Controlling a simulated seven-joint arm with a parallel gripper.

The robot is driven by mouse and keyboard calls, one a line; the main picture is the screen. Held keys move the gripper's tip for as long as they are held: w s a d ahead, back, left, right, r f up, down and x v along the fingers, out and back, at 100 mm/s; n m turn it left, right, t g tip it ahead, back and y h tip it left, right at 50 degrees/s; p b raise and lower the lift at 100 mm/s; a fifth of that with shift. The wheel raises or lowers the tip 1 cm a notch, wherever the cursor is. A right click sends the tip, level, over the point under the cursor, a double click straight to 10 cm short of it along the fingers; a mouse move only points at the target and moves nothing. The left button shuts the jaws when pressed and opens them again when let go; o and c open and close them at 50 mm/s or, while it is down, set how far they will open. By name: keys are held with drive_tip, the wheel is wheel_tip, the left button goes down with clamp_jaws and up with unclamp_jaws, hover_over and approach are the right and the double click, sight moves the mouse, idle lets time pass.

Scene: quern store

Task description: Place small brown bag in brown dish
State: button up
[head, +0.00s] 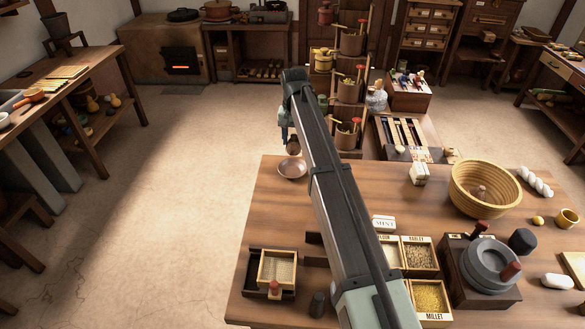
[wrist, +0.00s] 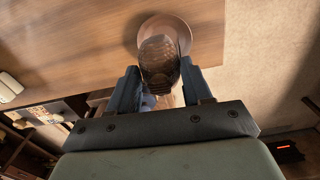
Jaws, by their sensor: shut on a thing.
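The small brown bag (wrist: 159,64) is held between the two blue fingers of my gripper (wrist: 158,88) in the wrist view. The brown dish (wrist: 178,27) lies on the table just beyond the bag, and the bag covers part of it in that view. In the head view the dish (head: 292,168) sits at the table's far left corner. My gripper (head: 291,147) is just behind the dish there, with the bag (head: 293,146) small and partly hidden by my arm. I cannot tell whether the bag touches the dish.
The wooden table (head: 275,215) is bare around the dish's front side. A yellow basket (head: 486,187), a quern (head: 489,265) and grain boxes (head: 419,256) stand to the right. A wooden box (head: 277,270) stands at the front left. The floor lies past the table's edge.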

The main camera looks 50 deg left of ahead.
drive_tip(key=shift+w+a+r, duration=0.1)
drive_tip(key=shift+w+a, duration=0.35)
drive_tip(key=shift+a, duration=0.4)
drive_tip(key=shift+d+f+n, duration=0.1)
drive_tip(key=shift+f+n, duration=0.2)
drive_tip(key=shift+f, duration=0.2)
hover_over(293, 171)
drive_tip(key=shift+s+f, duration=0.1)
drive_tip(key=shift+f, duration=4.4)
drive_tip(key=shift+f, duration=0.35)
drive_tip(key=o, duration=1.1)
drive_tip(key=shift+r, duration=0.1)
wheel_tip(293, 171, up, 12)
drive_tip(key=shift+r, duration=0.25)
